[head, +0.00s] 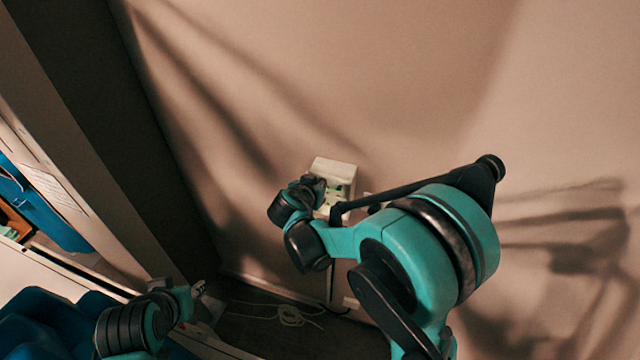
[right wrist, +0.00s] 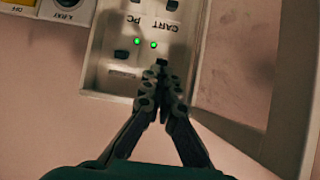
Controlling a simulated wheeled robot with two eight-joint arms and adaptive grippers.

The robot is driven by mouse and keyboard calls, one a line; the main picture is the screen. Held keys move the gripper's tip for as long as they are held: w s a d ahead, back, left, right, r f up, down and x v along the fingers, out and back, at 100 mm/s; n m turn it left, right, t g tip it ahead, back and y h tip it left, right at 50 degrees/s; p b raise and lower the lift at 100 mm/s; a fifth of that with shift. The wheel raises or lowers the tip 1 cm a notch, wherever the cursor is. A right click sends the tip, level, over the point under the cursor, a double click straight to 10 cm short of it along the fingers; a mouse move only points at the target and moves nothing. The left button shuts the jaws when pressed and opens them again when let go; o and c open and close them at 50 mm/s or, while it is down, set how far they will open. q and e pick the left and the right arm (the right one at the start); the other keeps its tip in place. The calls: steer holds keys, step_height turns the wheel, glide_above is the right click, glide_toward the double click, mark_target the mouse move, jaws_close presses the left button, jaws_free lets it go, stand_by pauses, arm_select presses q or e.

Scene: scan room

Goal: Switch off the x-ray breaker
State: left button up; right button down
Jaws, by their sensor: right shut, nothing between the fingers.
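The x-ray breaker (right wrist: 68,4) shows only in part at the top left corner of the right wrist view, upside down. It is a dark switch on a white plate labelled X-RAY, beside a yellow plate (right wrist: 18,4) marked OFF. Its lever position cannot be told. My right gripper (right wrist: 162,66) is shut and empty. Its tips are over the neighbouring pale panel labelled CART and PC (right wrist: 120,70), right of the x-ray switch; contact cannot be told. In the head view the wall box (head: 335,172) is partly hidden by my right gripper (head: 316,184). My left gripper (head: 197,290) is low at left, its jaws unclear.
Two green lights (right wrist: 138,41) glow on the panel. A pale vertical edge (right wrist: 292,110) stands right of it. A loose cable (head: 288,314) lies on the floor below. A dark wall strip (head: 110,130) and blue furniture (head: 45,205) are at left. The wall above the box is clear.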

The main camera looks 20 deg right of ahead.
steer(key=shift+r, duration=0.15)
steer(key=shift+r+p, duration=0.5)
steer(key=shift+r, duration=0.2)
